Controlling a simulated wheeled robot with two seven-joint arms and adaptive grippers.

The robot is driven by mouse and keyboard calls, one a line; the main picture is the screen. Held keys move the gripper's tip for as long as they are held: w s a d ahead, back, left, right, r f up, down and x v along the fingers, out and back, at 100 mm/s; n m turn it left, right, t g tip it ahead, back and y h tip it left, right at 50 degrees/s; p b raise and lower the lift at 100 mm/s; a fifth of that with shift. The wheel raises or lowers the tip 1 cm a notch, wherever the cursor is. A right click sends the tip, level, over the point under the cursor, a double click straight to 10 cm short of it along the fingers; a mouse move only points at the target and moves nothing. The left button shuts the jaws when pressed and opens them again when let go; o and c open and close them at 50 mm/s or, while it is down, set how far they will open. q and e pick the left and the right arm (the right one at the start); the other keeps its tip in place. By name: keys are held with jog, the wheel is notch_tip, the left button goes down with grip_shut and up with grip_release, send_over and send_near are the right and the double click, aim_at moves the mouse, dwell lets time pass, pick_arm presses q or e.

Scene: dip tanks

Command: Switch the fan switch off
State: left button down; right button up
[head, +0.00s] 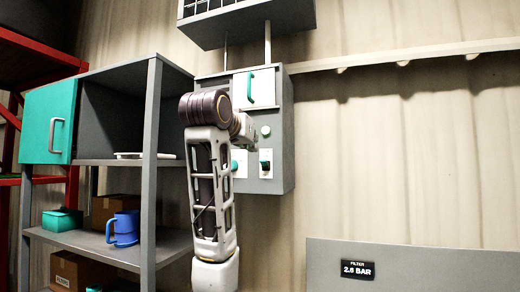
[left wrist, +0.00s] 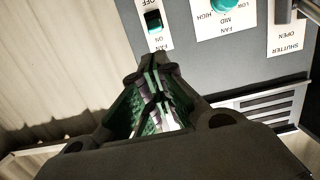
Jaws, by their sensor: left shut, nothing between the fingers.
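The fan switch (left wrist: 153,20) is a small dark rocker with a green part on a white plate, with OFF at its upper end and ON at its lower end in the left wrist view. The green part lies toward ON. In the head view the fan switch (head: 265,164) sits low on the grey control box (head: 283,125). My left gripper (left wrist: 153,58) is shut and empty, its tips just below the switch plate in the wrist view; whether they touch the panel I cannot tell. In the head view my arm mostly hides it. My right gripper is not in view.
A green fan knob (left wrist: 222,3) marked HIGH, MID and LOW is beside the switch, with a shutter label (left wrist: 287,35) beyond it. A grey shelf (head: 150,180) with a blue mug (head: 124,228) stands left. A filter panel (head: 430,268) is at lower right.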

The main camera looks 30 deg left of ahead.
aim_at(264, 163)
pick_arm(q)
jog(key=shift+w, duration=0.15)
jog(key=shift+p+x, duration=1.35)
jog(key=shift+x, duration=3.5)
jog(key=shift+a, duration=0.1)
jog(key=shift+f, duration=0.1)
jog(key=shift+t+b, duration=0.3)
jog(key=shift+b, duration=0.25)
